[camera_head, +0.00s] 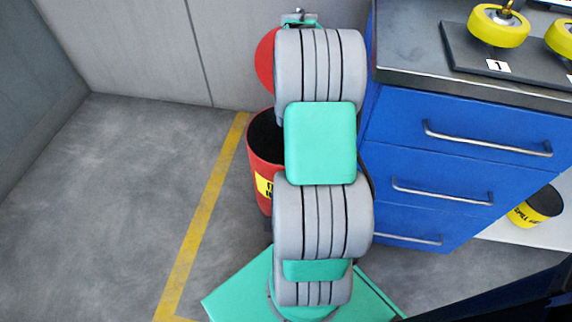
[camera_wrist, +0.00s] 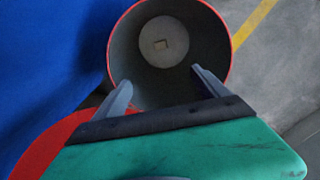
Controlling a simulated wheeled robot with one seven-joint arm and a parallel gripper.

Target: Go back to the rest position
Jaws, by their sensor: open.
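My gripper (camera_wrist: 160,78) is open in the wrist view, with its two grey fingers apart and nothing between them. It points toward the open mouth of a red bin (camera_wrist: 226,75). A pale round patch with a small tan square piece (camera_wrist: 162,43) shows deep inside the bin. In the head view my arm stretches away from my base, and its links hide the gripper. The red bin (camera_head: 262,165) stands on the floor left of the arm, partly hidden by it.
A red lid (camera_head: 265,62) stands raised behind the bin. A blue drawer cabinet (camera_head: 455,135) is close on the right, with yellow wheels (camera_head: 497,27) on top. A black-and-yellow bucket (camera_head: 538,205) is at far right. Floor left of the yellow line (camera_head: 205,215) is clear.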

